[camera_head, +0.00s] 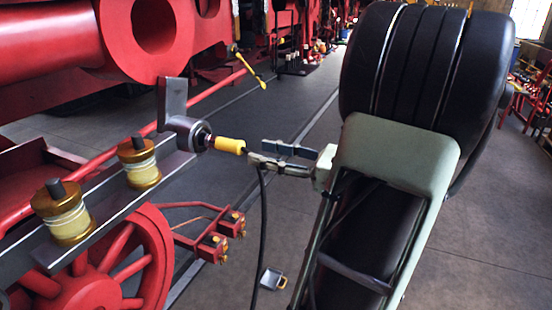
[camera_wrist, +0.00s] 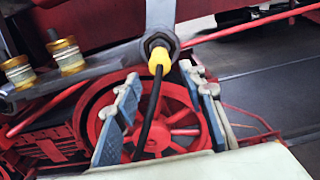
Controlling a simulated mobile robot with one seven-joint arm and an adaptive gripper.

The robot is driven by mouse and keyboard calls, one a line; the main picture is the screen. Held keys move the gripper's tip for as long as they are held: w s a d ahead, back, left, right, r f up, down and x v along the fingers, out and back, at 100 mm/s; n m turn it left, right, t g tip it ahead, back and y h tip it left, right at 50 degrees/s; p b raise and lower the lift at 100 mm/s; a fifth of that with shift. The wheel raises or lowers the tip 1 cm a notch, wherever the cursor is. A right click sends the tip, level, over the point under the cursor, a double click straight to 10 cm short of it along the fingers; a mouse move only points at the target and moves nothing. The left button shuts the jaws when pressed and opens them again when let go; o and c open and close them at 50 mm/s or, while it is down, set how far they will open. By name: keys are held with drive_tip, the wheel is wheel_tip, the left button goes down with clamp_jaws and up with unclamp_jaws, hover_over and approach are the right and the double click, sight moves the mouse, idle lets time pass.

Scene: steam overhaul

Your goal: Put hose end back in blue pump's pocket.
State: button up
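The yellow hose end (camera_head: 230,145) sits at a grey metal fitting (camera_head: 186,132) on the red machine. It also shows in the wrist view (camera_wrist: 158,60), pointing into the round fitting. A black hose (camera_head: 263,225) runs from it and hangs down towards the floor. My gripper (camera_head: 258,155) is just right of the hose end. In the wrist view its two blue-grey fingers are apart, with the black hose (camera_wrist: 149,125) between them in the picture. No finger visibly grips the hose end. I cannot make out a blue pump or its pocket for certain.
A small grey-blue box (camera_head: 271,279) with a yellowish part lies on the floor below. Two brass-and-cream cups (camera_head: 139,164) stand on the grey bar at left. A red spoked wheel (camera_head: 125,262) is below them.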

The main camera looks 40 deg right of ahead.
sight(242, 148)
drive_tip(key=x, duration=0.5)
drive_tip(key=shift+b, duration=0.35)
drive_tip(key=shift+x, duration=0.9)
clamp_jaws()
drive_tip(key=shift+p+v, duration=0.75)
drive_tip(key=shift+v, duration=1.75)
